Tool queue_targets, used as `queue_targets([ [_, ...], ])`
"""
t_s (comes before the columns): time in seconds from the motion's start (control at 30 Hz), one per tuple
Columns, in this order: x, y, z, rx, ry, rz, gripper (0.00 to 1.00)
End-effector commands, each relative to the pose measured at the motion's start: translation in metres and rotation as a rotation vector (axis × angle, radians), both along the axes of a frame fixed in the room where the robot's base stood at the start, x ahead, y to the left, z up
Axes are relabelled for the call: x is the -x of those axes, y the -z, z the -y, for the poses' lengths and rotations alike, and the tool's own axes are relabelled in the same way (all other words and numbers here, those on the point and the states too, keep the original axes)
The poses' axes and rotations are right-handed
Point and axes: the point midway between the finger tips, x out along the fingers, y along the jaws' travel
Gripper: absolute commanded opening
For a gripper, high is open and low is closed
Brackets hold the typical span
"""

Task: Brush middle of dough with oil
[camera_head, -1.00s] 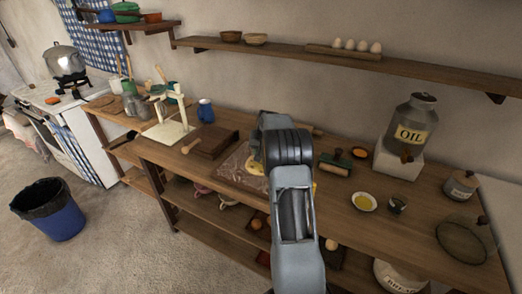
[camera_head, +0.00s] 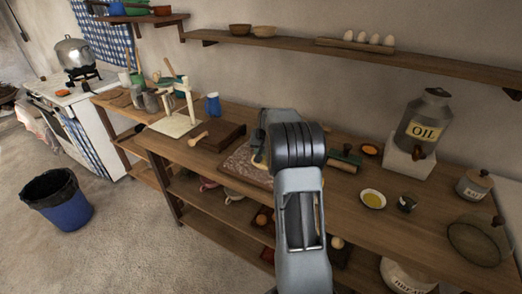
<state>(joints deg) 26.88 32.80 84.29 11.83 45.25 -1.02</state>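A stone-like board (camera_head: 237,168) lies on the wooden counter (camera_head: 340,205). A small part of the pale yellow dough (camera_head: 259,159) shows on it at the left edge of my arm; the rest is hidden. A small white dish of yellow oil (camera_head: 373,199) stands to the right of my arm. A metal can labelled OIL (camera_head: 421,128) stands on a white block at the back right. My grey arm reaches over the counter by the board and hides my gripper. I cannot make out a brush for certain.
A dark wooden block (camera_head: 217,137), a wooden stand (camera_head: 178,121) and a blue mug (camera_head: 213,104) are on the left. A shelf (camera_head: 300,44) runs above.

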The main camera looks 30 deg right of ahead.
Motion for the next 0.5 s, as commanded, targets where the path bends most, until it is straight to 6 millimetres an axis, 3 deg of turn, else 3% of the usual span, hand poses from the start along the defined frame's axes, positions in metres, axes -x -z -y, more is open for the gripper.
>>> queue_targets([
  [0.5,-0.016,0.0,0.032,0.0,0.001,-0.001,0.01],
])
